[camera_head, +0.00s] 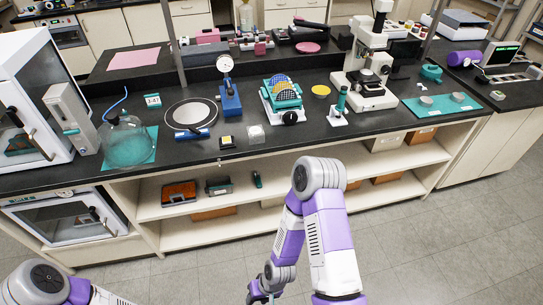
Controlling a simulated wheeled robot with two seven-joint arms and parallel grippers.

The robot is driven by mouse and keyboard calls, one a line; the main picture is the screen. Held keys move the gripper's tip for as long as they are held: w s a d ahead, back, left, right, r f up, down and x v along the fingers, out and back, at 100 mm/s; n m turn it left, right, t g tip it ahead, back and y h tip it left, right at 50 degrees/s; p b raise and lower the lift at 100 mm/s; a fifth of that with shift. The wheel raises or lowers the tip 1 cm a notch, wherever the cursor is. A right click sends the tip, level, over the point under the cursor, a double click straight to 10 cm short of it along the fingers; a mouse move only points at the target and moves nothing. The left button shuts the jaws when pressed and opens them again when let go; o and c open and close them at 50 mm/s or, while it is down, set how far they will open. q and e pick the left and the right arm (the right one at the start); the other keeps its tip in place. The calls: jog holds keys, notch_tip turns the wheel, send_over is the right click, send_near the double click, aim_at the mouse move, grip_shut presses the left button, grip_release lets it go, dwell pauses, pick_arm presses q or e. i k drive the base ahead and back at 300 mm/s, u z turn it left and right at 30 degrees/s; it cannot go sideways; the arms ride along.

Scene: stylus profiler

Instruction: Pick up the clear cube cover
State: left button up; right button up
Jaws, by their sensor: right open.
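A small clear cube cover (256,134) sits on the black benchtop near its front edge, just right of a small dark block with a pale top (227,142). My right gripper (262,296) is low at the bottom of the view, in front of the bench and below the benchtop, well apart from the cover. It is small and partly cut off by the frame, and nothing shows in it. My left arm shows only at the bottom left corner; its gripper is out of view.
Behind the cover stand a blue dial-gauge stand (230,98) and a teal rack of discs (284,98). Open shelves (290,185) lie below the benchtop.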

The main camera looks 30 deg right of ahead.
aim_at(256, 133)
jog(key=z, duration=0.95)
jog(key=i, duration=0.75)
jog(key=u, duration=0.3)
